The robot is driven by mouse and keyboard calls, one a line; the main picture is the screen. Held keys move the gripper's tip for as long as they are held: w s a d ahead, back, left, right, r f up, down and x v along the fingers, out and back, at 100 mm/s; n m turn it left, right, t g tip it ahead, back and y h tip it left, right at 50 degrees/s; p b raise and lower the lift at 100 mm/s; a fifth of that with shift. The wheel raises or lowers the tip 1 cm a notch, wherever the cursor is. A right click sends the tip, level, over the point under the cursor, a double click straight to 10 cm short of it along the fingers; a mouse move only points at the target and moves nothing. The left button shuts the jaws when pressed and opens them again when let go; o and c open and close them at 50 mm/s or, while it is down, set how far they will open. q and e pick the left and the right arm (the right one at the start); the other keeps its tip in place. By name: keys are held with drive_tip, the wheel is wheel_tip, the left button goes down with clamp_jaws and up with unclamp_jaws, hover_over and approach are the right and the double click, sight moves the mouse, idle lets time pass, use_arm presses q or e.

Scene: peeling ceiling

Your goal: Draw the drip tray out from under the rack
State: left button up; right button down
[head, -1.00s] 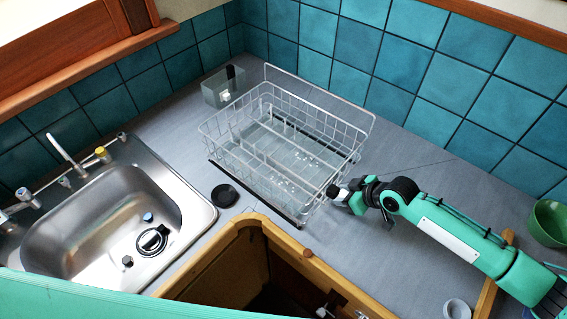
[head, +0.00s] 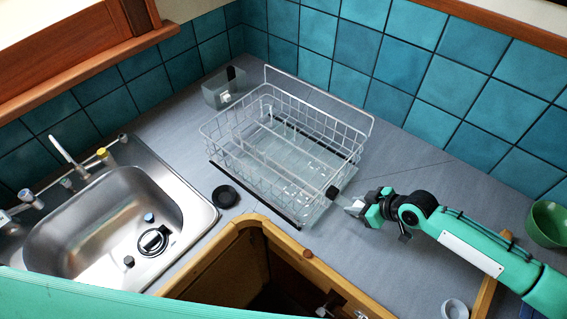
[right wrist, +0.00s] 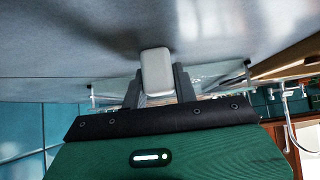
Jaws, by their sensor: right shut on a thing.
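The wire dish rack (head: 272,105) stands on the grey counter in the head view. The clear, flat drip tray (head: 318,208) lies under it, with a dark strip along its front edge; part of it shows beyond the rack's right end. My right gripper (head: 353,207) is low over the counter, just right of the rack. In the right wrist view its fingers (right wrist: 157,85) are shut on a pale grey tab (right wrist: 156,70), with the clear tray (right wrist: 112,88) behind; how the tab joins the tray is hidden. My left gripper is out of view.
The sink (head: 110,215) is at the left, with a black round lid (head: 225,196) near it. The counter right of the rack is mostly bare; a green bowl (head: 548,222) and small cup (head: 455,309) stand farther right.

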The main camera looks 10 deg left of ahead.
sight(384, 231)
drive_tip(key=shift+s+d, duration=0.65)
drive_tip(key=shift+d, duration=0.35)
drive_tip(key=shift+s+d, duration=0.65)
drive_tip(key=shift+d, duration=0.35)
drive_tip(key=shift+s+d, duration=0.75)
drive_tip(key=shift+d, duration=0.35)
drive_tip(key=shift+s+d+f, duration=0.1)
drive_tip(key=shift+s+d, duration=0.65)
drive_tip(key=shift+d, duration=0.3)
drive_tip(key=shift+s+d+b, duration=0.35)
drive_tip(key=shift+s+d, duration=0.15)
drive_tip(key=shift+d, duration=0.2)
drive_tip(key=shift+s+d+b, duration=0.35)
drive_tip(key=shift+s+d, duration=0.1)
drive_tip(key=shift+d, duration=0.25)
drive_tip(key=shift+s+d, duration=0.35)
drive_tip(key=shift+d, duration=0.25)
